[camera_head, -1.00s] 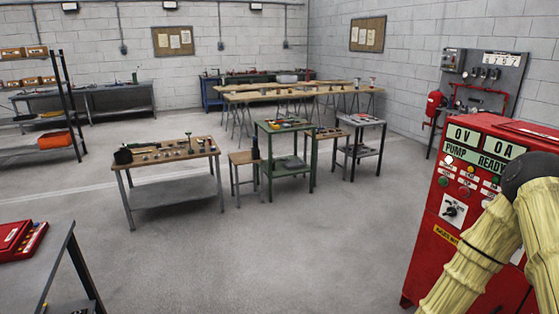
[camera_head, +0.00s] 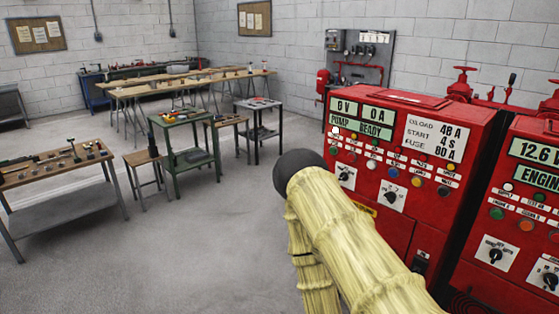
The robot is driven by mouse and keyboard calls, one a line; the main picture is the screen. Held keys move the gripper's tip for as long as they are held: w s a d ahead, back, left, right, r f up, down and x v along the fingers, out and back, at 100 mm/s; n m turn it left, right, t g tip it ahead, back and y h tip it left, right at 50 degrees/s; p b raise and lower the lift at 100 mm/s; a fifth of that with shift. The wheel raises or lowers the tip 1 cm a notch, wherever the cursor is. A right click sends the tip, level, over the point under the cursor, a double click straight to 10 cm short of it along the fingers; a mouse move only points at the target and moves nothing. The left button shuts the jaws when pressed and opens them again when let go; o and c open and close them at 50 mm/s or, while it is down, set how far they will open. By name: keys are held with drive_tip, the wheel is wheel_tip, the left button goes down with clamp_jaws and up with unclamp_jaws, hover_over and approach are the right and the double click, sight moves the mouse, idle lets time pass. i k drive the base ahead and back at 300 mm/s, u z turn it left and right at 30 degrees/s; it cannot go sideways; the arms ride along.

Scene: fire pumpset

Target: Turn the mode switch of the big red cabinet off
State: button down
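A big red cabinet (camera_head: 470,135) stands right of centre, its front showing 0V, 0A and PUMP READY displays. Below its rows of lamps and buttons are two rotary switches on white plates, a left one (camera_head: 345,175) and a right one (camera_head: 391,196). Their labels are too small to read, so I cannot tell which is the mode switch or its setting. My arm, in a yellow sleeve with a black joint, rises in front of the cabinet's lower left part and hides some of it. My gripper does not show.
A second red cabinet (camera_head: 525,215) with its own rotary switches stands at the right edge. Red pipes and valve wheels (camera_head: 466,72) are behind. Tables, including a green one (camera_head: 182,118), stand at left and back. The floor left of my arm is clear.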

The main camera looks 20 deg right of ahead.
sight(344, 176)
drive_tip(key=z, duration=1.35)
drive_tip(key=k, duration=0.5)
drive_tip(key=u, duration=1.9)
drive_tip(key=i, duration=1.2)
drive_tip(key=z, duration=2.15)
